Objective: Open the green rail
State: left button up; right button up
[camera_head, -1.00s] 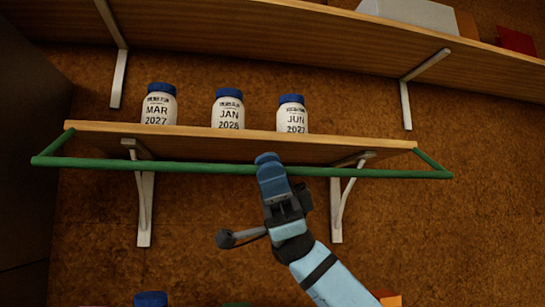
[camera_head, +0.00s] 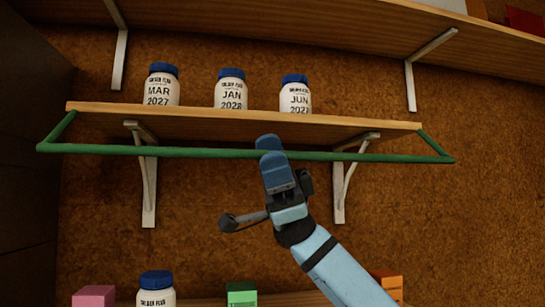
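The green rail (camera_head: 180,152) runs along the front of the middle shelf (camera_head: 245,116). It hangs lower in the picture than the shelf's front edge, with a short side arm at each end leading back to the shelf. My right gripper (camera_head: 270,153) reaches up from below to the middle of the rail. Its blue fingers lie on both sides of the rail and appear closed on it; one fingertip shows above the rail and the other below. My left gripper is not in view.
Three white bottles with blue lids, marked MAR 2027 (camera_head: 160,92), JAN 2028 (camera_head: 230,96) and JUN 2027 (camera_head: 296,99), stand on the shelf. White brackets (camera_head: 147,190) support it. Below are another bottle (camera_head: 156,297), a pink box (camera_head: 94,297), a green box (camera_head: 241,294) and an orange box (camera_head: 389,286).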

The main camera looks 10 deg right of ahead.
jog(key=shift+d+f, duration=0.1)
pick_arm(q)
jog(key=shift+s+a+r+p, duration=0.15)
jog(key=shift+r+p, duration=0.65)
jog(key=shift+p, duration=0.4)
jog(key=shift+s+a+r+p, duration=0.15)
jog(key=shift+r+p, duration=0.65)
jog(key=shift+p, duration=0.4)
pick_arm(e)
jog(key=w+d+f, duration=0.2)
jog(key=w+d, duration=0.5)
jog(key=w, duration=0.5)
jog(key=shift+d, duration=0.25)
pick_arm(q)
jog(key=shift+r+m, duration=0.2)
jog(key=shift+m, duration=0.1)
